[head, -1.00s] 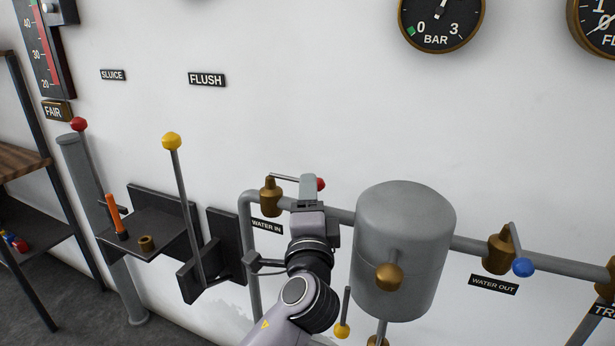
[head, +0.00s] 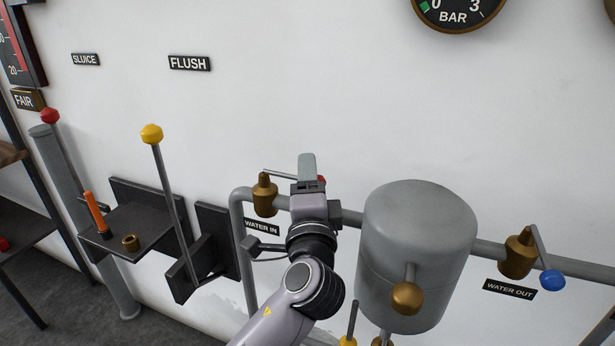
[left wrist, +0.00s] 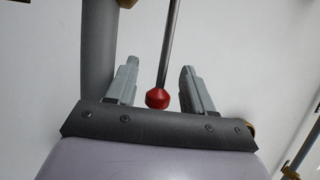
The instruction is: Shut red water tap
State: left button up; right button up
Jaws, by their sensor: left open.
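The red water tap is a brass valve (head: 264,196) above the WATER IN label on the grey pipe. Its thin lever (head: 284,174) points right along the pipe and ends in a red knob (head: 321,180), partly hidden behind my left gripper (head: 307,163). In the left wrist view the red knob (left wrist: 158,98) and its grey rod (left wrist: 170,45) lie between the two fingers of my left gripper (left wrist: 159,70). The fingers are open, with a gap visible on each side of the knob. My right gripper is not in view.
A grey tank (head: 417,250) stands close to the right of my left gripper. A brass valve with a blue knob (head: 551,280) is farther right. A yellow-knobbed lever (head: 152,134) and a dark shelf (head: 130,222) are on the left.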

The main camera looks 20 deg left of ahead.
pick_arm(q)
grip_shut()
